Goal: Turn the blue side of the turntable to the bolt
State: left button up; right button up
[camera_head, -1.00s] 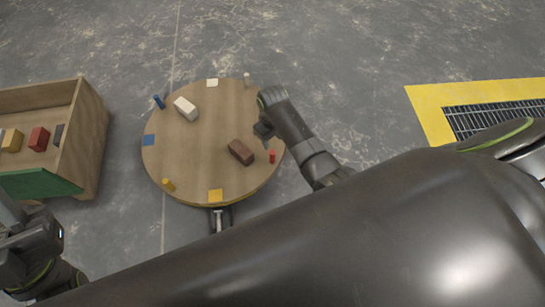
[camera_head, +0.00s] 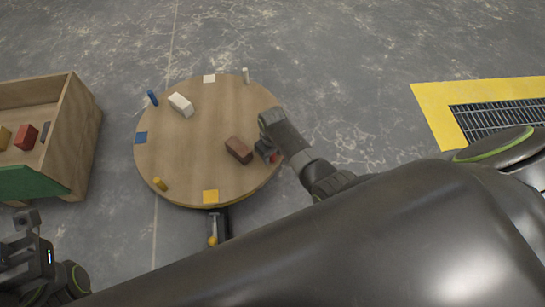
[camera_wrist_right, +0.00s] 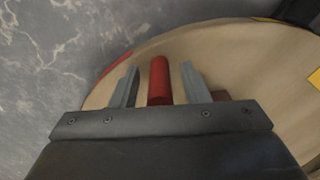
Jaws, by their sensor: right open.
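The round wooden turntable (camera_head: 190,150) carries a blue square (camera_head: 140,138) at its left edge, a white square (camera_head: 209,78) at the far edge and a yellow square (camera_head: 210,196) at the near edge. The bolt (camera_head: 213,228) sits in a dark bracket at the near edge, by the yellow square. My right gripper (camera_head: 267,150) is open at the turntable's right side. In the right wrist view, the red peg (camera_wrist_right: 159,80) stands between its fingers, with gaps on both sides. My left gripper (camera_head: 28,240) is at the lower left, away from the turntable; its jaws are unclear.
A white block (camera_head: 181,105), a brown block (camera_head: 239,150), a blue peg (camera_head: 152,98), a white peg (camera_head: 246,75) and a yellow peg (camera_head: 160,184) are on the turntable. A wooden bin (camera_head: 77,135) stands left. A yellow-framed floor grate (camera_head: 436,112) lies right.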

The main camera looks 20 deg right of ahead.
jog(key=shift+f, duration=0.25)
grip_shut()
jog(key=shift+w+d, duration=0.1)
jog(key=shift+d, duration=0.1)
